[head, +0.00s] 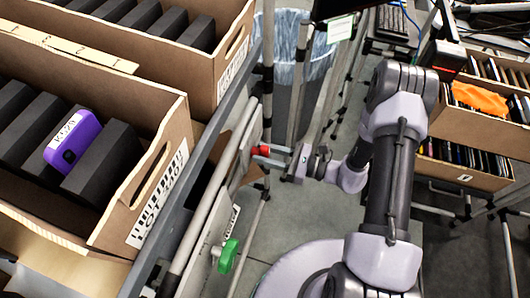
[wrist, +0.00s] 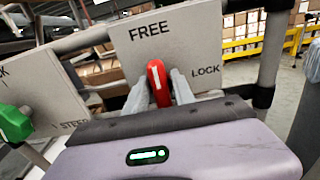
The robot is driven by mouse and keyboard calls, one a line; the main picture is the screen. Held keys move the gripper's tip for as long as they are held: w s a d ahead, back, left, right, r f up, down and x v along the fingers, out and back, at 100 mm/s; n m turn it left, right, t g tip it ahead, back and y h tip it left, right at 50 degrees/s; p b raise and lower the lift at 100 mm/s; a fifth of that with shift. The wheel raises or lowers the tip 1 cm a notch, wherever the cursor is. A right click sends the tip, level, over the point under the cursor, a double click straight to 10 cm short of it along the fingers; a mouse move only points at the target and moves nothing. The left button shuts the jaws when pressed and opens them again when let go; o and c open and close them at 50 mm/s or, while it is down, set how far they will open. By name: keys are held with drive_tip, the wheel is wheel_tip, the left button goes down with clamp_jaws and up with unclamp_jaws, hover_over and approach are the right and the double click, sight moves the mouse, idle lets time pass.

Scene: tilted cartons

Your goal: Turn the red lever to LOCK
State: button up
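The red lever (wrist: 158,84) stands nearly upright in the wrist view, on a grey panel (wrist: 200,50). Its upper end is below the word FREE, and the word LOCK is to its right. In the head view the red lever (head: 262,150) is a small red piece at the panel's edge. My gripper (wrist: 160,82) has one finger on each side of the lever, close against it, and looks shut on it. The lever's lower part is hidden behind my gripper body. My gripper (head: 272,158) reaches the panel from the right in the head view.
A green lever (wrist: 14,123) is on a neighbouring panel (wrist: 45,85) to the left; it also shows in the head view (head: 228,257). Cartons (head: 150,95) stand close on the left, one holding a purple object (head: 72,138). Metal posts (head: 267,70) stand near my gripper.

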clamp_jaws()
drive_tip(key=shift+m, duration=0.3)
drive_tip(key=m+p, duration=0.1)
drive_tip(key=m, duration=0.2)
drive_tip(key=shift+w+p, duration=0.1)
drive_tip(key=shift+p, duration=0.2)
drive_tip(key=m, duration=0.2)
drive_tip(key=m+p, duration=0.1)
drive_tip(key=m, duration=0.2)
drive_tip(key=shift+w+d+f+p, duration=0.1)
drive_tip(key=shift+w+p, duration=0.1)
drive_tip(key=shift+p, duration=0.1)
drive_tip(key=m+p, duration=0.1)
drive_tip(key=m, duration=0.3)
drive_tip(key=shift+f+m, duration=0.15)
drive_tip(key=shift+m, duration=0.25)
drive_tip(key=m, duration=0.4)
drive_tip(key=shift+w+f, duration=0.1)
drive_tip(key=shift+f, duration=0.1)
drive_tip(key=shift+m+p, duration=0.3)
drive_tip(key=shift+m, duration=0.1)
